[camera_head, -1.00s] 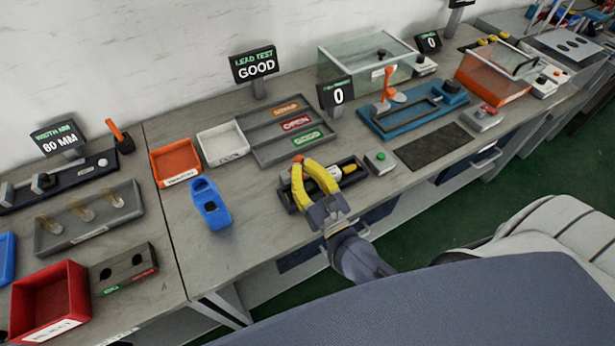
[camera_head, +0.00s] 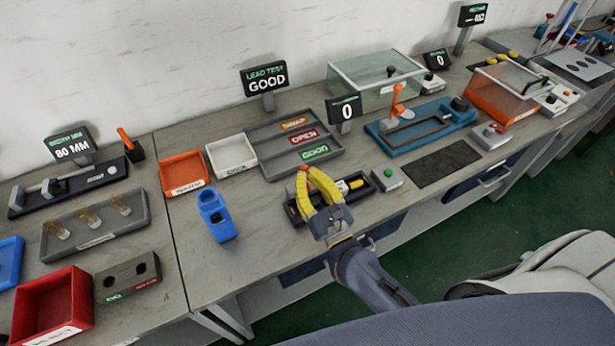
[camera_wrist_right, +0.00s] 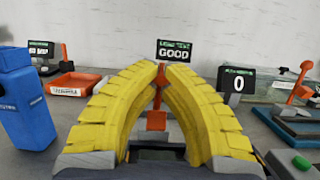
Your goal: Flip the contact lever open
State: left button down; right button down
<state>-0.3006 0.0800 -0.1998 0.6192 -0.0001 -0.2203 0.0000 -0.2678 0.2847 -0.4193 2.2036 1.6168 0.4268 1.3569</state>
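The contact lever is an orange-red piece whose tip (camera_head: 303,168) shows at the fingertips of my right gripper (camera_head: 306,172) in the head view. In the right wrist view the lever (camera_wrist_right: 158,88) stands upright between the two converging yellow fingertips (camera_wrist_right: 161,68), which appear closed on it. An orange block (camera_wrist_right: 156,121) shows below it between the fingers. The dark test fixture (camera_head: 377,191) lies under and behind the fingers, with a yellow-tipped part (camera_head: 355,184) at its right. The fingers hide much of the fixture and the lever's base. My left gripper is out of view.
A grey box with a green button (camera_head: 388,177) stands right of the fixture. A blue holder (camera_head: 216,216) stands left. A labelled sorting tray (camera_head: 270,172) lies behind, under a "LEAD TEST GOOD" display (camera_head: 265,79). The bench's front edge is close to the fixture.

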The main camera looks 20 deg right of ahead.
jog(key=shift+s, duration=0.1)
dwell(0.8)
jog(key=s+d+r, duration=0.1)
jog(key=s+r, duration=0.4)
jog(key=s, duration=0.3)
jog(key=shift+r, duration=0.4)
jog(key=shift+d, duration=0.1)
